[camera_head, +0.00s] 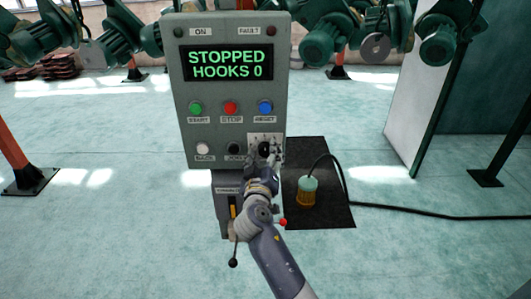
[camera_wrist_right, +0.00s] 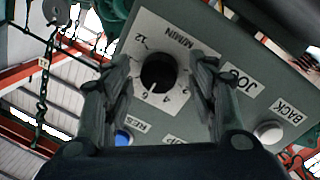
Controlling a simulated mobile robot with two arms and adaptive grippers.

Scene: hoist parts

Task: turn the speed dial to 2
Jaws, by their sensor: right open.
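The speed dial is a black round knob (camera_head: 264,148) on a white scale plate at the lower right of the grey control panel (camera_head: 185,75). In the right wrist view the knob (camera_wrist_right: 158,72) sits amid the scale, seen tilted and nearly upside down, with 2, 4, 6 and 12 legible. I cannot surely read where its pointer stands. My right gripper (camera_head: 262,163) is in front of the dial and partly hides it. In the wrist view its open fingers (camera_wrist_right: 160,85) flank the knob, with gaps on both sides. My left gripper is out of view.
The panel's display (camera_head: 228,64) reads STOPPED, HOOKS 0. Green, red and blue buttons (camera_head: 265,107) lie above the dial; a black JOG button (camera_head: 233,149) and a white BACK button (camera_head: 203,149) lie left of it.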

